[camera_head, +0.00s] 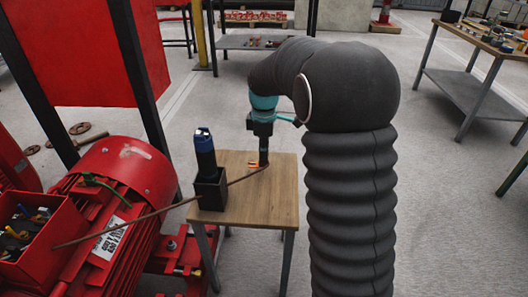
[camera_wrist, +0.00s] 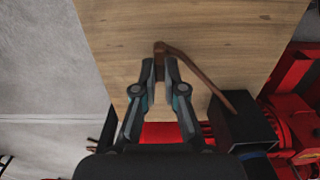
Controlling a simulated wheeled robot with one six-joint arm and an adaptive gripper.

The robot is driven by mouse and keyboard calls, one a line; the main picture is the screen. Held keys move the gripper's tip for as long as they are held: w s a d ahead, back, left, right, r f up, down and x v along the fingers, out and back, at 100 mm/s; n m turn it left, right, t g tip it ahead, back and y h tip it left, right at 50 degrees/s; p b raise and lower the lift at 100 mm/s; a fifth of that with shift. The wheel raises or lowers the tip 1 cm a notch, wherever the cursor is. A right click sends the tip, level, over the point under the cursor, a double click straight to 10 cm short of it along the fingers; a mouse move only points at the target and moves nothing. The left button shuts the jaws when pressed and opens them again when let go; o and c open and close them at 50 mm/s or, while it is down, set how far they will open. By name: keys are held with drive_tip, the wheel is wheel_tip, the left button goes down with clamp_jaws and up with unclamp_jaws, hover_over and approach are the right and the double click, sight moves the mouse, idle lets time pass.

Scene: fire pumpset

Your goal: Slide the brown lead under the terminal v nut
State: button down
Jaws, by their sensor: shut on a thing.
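The brown lead (camera_head: 135,221) runs from the red terminal box (camera_head: 48,246) on the motor, past the black holder, to my gripper (camera_head: 263,163) over the small wooden table. In the wrist view my gripper (camera_wrist: 160,70) is shut on the brown lead (camera_wrist: 203,74) close to its end, which shows just beyond the fingertips. From there the lead bends away to the right, toward the black holder. The open terminal box shows several small coloured parts and wires inside. The terminal v nut is too small to tell apart in the head view and is outside the wrist view.
The wooden table (camera_head: 262,206) carries a black holder (camera_head: 208,190) with a blue-and-black tool (camera_head: 204,152) upright in it, and a small orange item (camera_head: 253,165). The red motor (camera_head: 128,180) stands left of the table. Open floor lies behind the table.

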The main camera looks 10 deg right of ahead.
drive_tip(key=shift+r+p, duration=1.85)
drive_tip(key=shift+r, duration=0.65)
drive_tip(key=shift+r+p, duration=0.3)
drive_tip(key=shift+r, duration=0.9)
